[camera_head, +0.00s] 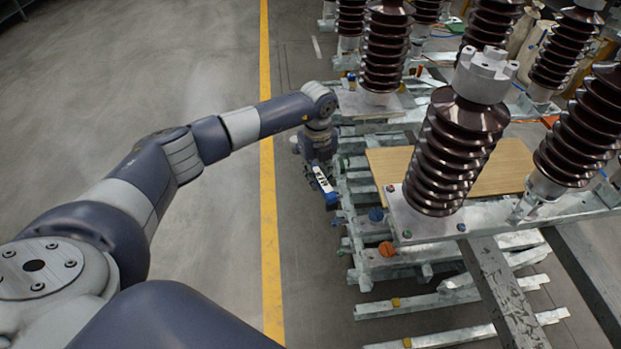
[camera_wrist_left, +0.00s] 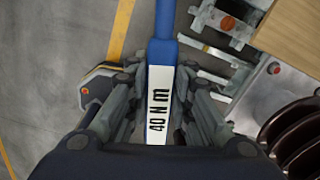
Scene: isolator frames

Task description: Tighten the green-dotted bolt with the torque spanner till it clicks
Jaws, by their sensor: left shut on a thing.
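The torque spanner (camera_wrist_left: 163,48) is a blue bar with a white label reading "40 N m". My left gripper (camera_wrist_left: 158,88) is shut around it. In the head view the spanner (camera_head: 324,183) hangs from my left gripper (camera_head: 317,168) beside the left edge of the metal frame, apart from the bolts. Its working end is out of the wrist view. A small bolt with a greenish mark (camera_head: 407,234) sits on the front corner of the insulator's base plate (camera_head: 433,226); the colour is hard to make out. My right gripper is not in view.
Brown ribbed insulators (camera_head: 455,150) stand on the steel frame (camera_head: 365,262). Other bolts on the plate look red (camera_head: 390,188) and blue (camera_head: 461,227). An orange cap (camera_head: 386,249) and a wooden board (camera_head: 500,168) are near. The floor left of the yellow line (camera_head: 268,200) is clear.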

